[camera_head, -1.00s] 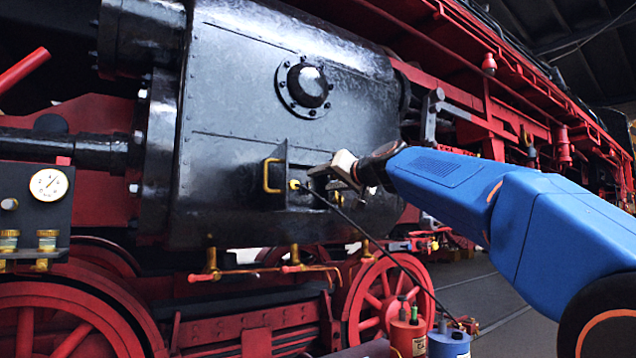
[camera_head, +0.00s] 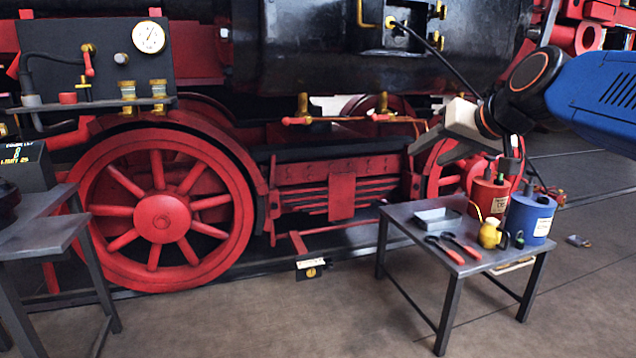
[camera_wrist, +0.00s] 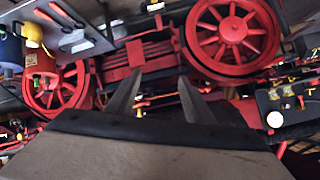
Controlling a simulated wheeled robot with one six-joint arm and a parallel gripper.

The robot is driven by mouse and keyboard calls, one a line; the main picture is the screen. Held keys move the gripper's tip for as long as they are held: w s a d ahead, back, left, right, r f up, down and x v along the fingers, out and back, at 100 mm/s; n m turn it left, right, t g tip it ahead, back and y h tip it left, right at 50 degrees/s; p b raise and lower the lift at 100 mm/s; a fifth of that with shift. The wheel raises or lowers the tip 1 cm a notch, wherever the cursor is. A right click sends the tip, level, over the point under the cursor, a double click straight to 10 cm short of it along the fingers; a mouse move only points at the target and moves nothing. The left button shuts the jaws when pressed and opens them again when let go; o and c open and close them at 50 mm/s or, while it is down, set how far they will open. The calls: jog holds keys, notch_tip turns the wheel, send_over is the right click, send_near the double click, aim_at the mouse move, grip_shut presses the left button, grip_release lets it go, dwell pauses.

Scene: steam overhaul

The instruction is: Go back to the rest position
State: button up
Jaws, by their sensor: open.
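My gripper (camera_head: 436,148) is open and empty in the head view. It hangs in the air in front of the locomotive, left of the red can and above the small grey table. My blue arm reaches in from the right. In the wrist view both fingers (camera_wrist: 160,88) stand apart with nothing between them. Beyond them are the locomotive's red frame and wheels. A black cable (camera_head: 440,50) runs from a yellow fitting on the black cylinder (camera_head: 310,50) down behind my gripper.
The small table (camera_head: 408,213) bears a red can (camera_head: 489,197), a blue can (camera_head: 529,218), a yellow bottle (camera_head: 490,233), a metal tray (camera_head: 437,217) and red-handled pliers (camera_head: 461,246). Another table (camera_head: 40,242) stands at the left. The floor in front (camera_head: 250,325) is clear.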

jog(key=s+d+f+g+h, duration=0.2)
jog(key=s+f+g, duration=0.1)
jog(key=s+f, duration=0.9)
jog(key=s+d+f+g+h, duration=0.1)
jog(key=s+d+f+g, duration=0.2)
jog(key=s+f, duration=1)
notch_tip(320, 180, down, 7)
jog(key=shift+s+r+n+h, duration=0.2)
jog(key=shift+s+n+h, duration=0.05)
jog(key=shift+n+h, duration=0.15)
